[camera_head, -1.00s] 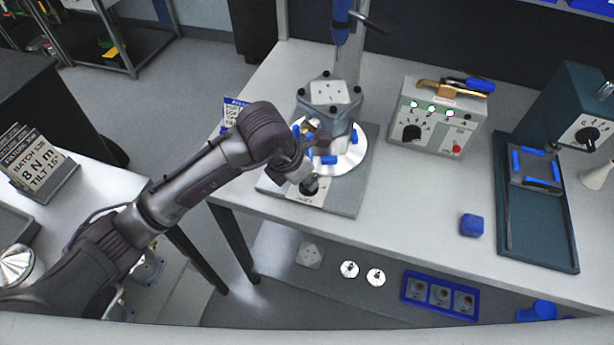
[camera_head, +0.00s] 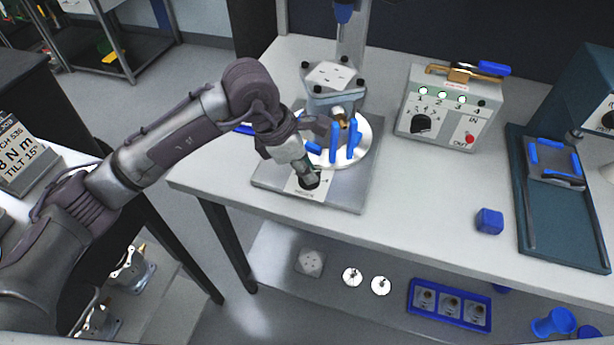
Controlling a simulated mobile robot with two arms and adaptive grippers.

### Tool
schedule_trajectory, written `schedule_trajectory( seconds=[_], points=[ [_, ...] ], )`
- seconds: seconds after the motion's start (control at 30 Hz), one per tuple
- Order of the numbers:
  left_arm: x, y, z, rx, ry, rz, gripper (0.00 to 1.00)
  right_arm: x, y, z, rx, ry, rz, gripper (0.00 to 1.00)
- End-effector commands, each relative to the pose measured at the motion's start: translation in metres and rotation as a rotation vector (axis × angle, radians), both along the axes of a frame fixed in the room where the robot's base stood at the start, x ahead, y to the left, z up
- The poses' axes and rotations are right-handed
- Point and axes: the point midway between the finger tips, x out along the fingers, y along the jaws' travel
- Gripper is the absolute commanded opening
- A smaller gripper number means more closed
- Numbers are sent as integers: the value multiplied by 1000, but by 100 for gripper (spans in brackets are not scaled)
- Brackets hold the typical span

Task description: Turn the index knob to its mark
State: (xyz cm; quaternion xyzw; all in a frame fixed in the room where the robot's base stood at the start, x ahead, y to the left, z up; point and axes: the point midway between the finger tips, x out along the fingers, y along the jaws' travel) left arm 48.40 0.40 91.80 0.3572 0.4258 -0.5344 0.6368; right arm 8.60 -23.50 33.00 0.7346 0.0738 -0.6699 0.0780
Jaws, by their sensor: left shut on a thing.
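The index knob (camera_head: 313,183) is small and dark, on a light label plate at the front of the grey fixture base (camera_head: 345,196). My left gripper (camera_head: 309,176) comes down over it from the upper left and is shut on it, hiding most of it. The knob's pointer and the mark are too covered to read. Behind the gripper is a pale round disc (camera_head: 363,150) with upright blue pieces (camera_head: 335,143). A grey housing with a square light top plate (camera_head: 331,75) stands behind these. My right gripper is not in view.
A control box (camera_head: 449,108) with a dial, lit lamps and red button stands right of the fixture. A blue block (camera_head: 489,221) sits on the bench, left of a dark green stand (camera_head: 560,215). Below are a blue tray (camera_head: 450,304) and loose discs.

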Motion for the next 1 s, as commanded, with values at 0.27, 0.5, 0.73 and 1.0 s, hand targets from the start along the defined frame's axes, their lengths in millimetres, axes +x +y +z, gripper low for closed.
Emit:
schedule_trajectory(
  seconds=[0.27, 0.5, 0.73, 1.0],
  points=[
    [1, 0, 0, 0, -3, -83, 0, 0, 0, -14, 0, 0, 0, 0],
    [1, 0, 1, -1, -1, -97, 0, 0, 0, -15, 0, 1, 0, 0],
    [1, 0, 1, -1, -2, -96, 15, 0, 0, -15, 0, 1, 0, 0],
    [1, 0, 1, -1, -1, -96, 39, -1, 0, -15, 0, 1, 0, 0]
  ],
)
